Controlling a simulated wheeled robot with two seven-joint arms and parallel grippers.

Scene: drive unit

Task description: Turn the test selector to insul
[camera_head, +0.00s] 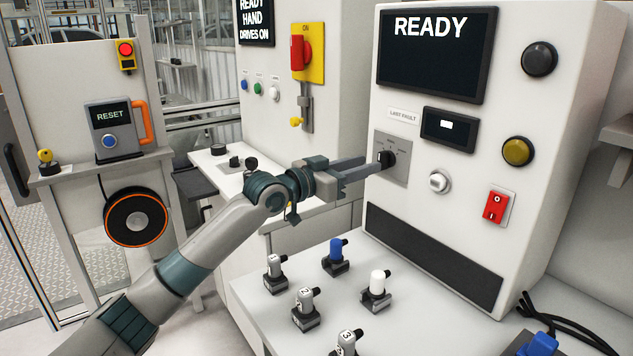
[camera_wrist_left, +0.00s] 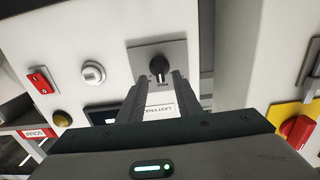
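The test selector (camera_head: 387,159) is a black rotary knob on a grey square plate on the front of the white test cabinet. In the left wrist view the selector (camera_wrist_left: 160,68) shows with its pointer towards the plate's small lettering, which is too small to read surely. My left gripper (camera_head: 372,166) reaches the plate from the left. In the wrist view its two fingers (camera_wrist_left: 160,82) are apart, one on each side of the knob's lower part, with gaps visible; contact cannot be told. My right gripper is not in view.
A READY screen (camera_head: 437,52), a small display (camera_head: 449,129), a silver knob (camera_head: 439,181) and a red rocker switch (camera_head: 496,207) surround the selector. Several upright numbered and coloured parts, including a blue-topped one (camera_head: 336,256), stand on the bench below. A red-yellow main switch (camera_head: 307,52) is left.

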